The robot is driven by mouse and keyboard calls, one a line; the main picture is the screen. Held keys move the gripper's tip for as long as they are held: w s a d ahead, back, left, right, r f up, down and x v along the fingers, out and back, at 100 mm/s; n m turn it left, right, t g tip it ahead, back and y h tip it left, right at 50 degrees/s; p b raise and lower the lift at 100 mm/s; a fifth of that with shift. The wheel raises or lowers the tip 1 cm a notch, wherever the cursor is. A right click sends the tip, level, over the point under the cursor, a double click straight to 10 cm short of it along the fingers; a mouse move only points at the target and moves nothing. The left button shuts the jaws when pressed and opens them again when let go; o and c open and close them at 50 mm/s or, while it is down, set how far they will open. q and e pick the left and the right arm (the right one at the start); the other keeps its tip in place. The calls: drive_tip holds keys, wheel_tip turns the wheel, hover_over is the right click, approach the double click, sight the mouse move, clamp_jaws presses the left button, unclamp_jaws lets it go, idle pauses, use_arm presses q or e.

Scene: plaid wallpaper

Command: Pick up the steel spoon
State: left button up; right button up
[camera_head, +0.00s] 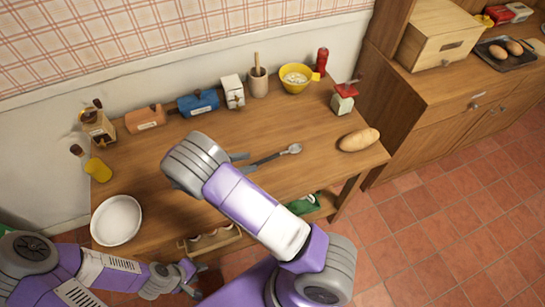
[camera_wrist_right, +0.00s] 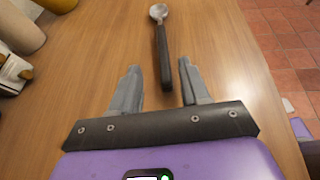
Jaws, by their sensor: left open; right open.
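The steel spoon (camera_head: 278,155) lies on the wooden table, with a dark handle and a shiny bowl pointing right in the head view. In the right wrist view the spoon (camera_wrist_right: 162,48) lies ahead, its bowl far and its handle end near, between the lines of the two fingers. My right gripper (camera_head: 242,162) is open and empty, close to the handle end; it also shows in the right wrist view (camera_wrist_right: 160,85). My left gripper (camera_head: 190,278) is open and empty at the table's front left, far from the spoon.
A bread loaf (camera_head: 359,140) lies right of the spoon. A white plate (camera_head: 116,220) is at the table's left. The table around the spoon is clear.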

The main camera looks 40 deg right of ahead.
sight(264, 160)
drive_tip(key=x, duration=0.3)
drive_tip(key=b+x, duration=0.1)
drive_tip(key=x, duration=0.2)
drive_tip(key=shift+s+d+r, duration=0.1)
drive_tip(key=shift+s+d, duration=0.2)
drive_tip(key=shift+d, duration=0.1)
clamp_jaws()
